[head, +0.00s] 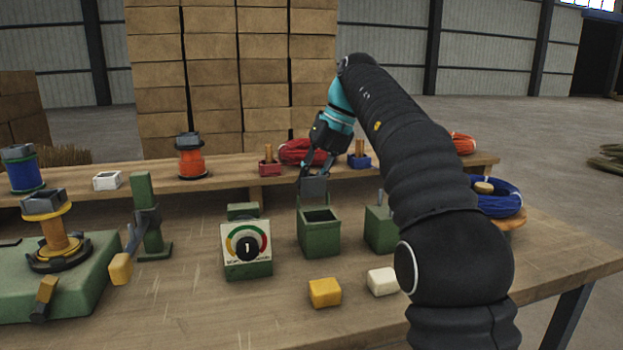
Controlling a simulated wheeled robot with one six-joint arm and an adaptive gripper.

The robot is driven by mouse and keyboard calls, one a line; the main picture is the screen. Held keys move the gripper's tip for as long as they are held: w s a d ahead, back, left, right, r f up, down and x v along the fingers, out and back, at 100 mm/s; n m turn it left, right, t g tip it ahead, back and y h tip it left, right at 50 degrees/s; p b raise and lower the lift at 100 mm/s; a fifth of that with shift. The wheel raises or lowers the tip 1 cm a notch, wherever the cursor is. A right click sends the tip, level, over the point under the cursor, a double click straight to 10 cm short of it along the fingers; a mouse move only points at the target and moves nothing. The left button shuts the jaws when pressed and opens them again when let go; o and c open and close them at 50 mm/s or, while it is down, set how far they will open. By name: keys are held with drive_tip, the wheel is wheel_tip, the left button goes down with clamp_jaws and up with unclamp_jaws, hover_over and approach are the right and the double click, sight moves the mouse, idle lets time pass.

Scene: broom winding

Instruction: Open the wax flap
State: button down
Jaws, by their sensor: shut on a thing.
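A small green open-topped box (319,237) stands on the workbench near the middle, with a dark inside. A grey-green flap (314,189) stands raised at the back edge of this box, so the box's mouth is uncovered. My gripper (315,174) comes down from above and behind the box, and its fingers are closed on the top edge of the flap. The exact finger contact is small and partly dark. The arm reaches in from the right.
A dial box (247,249) stands left of the green box, and another green box (380,229) stands right, partly behind my arm. A yellow block (325,292) and a white block (382,281) lie in front. A raised shelf (226,182) with spools and coils runs behind.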

drive_tip(key=shift+w+f+g, duration=0.1)
drive_tip(key=shift+w+g, duration=0.05)
drive_tip(key=shift+g, duration=0.45)
drive_tip(key=c, duration=1)
unclamp_jaws()
drive_tip(key=shift+a, duration=0.1)
drive_tip(key=shift+c, duration=0.2)
